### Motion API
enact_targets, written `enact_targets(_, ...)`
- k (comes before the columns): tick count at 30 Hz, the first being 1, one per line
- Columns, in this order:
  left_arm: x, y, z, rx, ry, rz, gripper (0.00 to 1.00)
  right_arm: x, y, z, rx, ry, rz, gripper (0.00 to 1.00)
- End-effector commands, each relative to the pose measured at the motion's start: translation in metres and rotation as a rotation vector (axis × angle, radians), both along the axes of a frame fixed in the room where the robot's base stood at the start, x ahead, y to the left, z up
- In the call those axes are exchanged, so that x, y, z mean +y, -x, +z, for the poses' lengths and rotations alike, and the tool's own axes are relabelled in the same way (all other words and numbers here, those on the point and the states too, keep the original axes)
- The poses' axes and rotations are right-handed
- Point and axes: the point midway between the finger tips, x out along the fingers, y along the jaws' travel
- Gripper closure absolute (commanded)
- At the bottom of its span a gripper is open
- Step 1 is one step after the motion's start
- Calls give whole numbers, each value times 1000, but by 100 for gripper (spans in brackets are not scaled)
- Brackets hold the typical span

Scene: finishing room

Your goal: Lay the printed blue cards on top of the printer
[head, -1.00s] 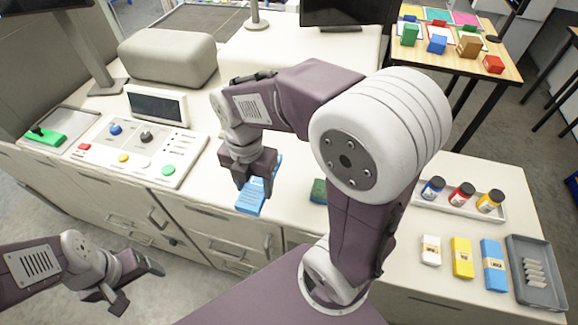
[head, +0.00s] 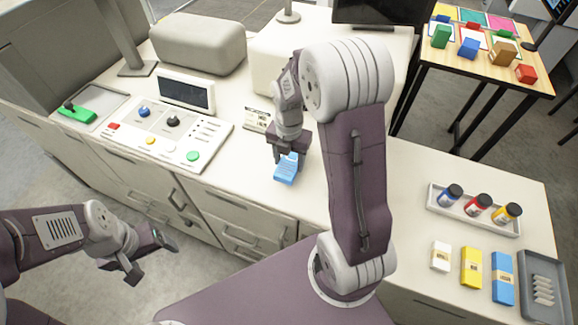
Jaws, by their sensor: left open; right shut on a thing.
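The blue cards (head: 286,170) are a small light-blue stack near the middle of the head view. My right gripper (head: 288,153) is shut on them from above, with the stack tilted below its fingers. I cannot tell whether the stack touches the counter. A large white box-like body (head: 270,62), which may be the printer, stands behind the gripper, partly covered by my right arm. My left gripper (head: 150,258) is open and empty at the lower left, in front of the cabinets and off the counter.
A control panel (head: 165,135) with a display and a grey rounded block (head: 198,42) are on the left. A bottle tray (head: 470,212), white, yellow and blue packs (head: 502,278) and a grey tray (head: 541,290) are on the right.

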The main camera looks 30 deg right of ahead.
Motion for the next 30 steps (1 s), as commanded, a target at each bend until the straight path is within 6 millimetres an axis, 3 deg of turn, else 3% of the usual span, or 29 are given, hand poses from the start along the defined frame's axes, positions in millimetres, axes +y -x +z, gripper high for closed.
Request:
enact_targets(6, 0, 0, 10, 0, 0, 0, 20, 1, 2, -34, 7, -1, 0, 100)
enact_targets(17, 0, 0, 6, 0, 0, 0, 20, 1, 1, -41, 3, 0, 0, 100)
enact_targets(18, 0, 0, 6, 0, 0, 0, 20, 1, 1, -42, 3, 0, 0, 43)
enact_targets(20, 0, 0, 7, 0, 0, 0, 20, 1, 1, -41, 3, 0, 0, 26)
enact_targets(30, 0, 0, 10, 0, 0, 0, 20, 1, 1, -37, 2, -1, 0, 24)
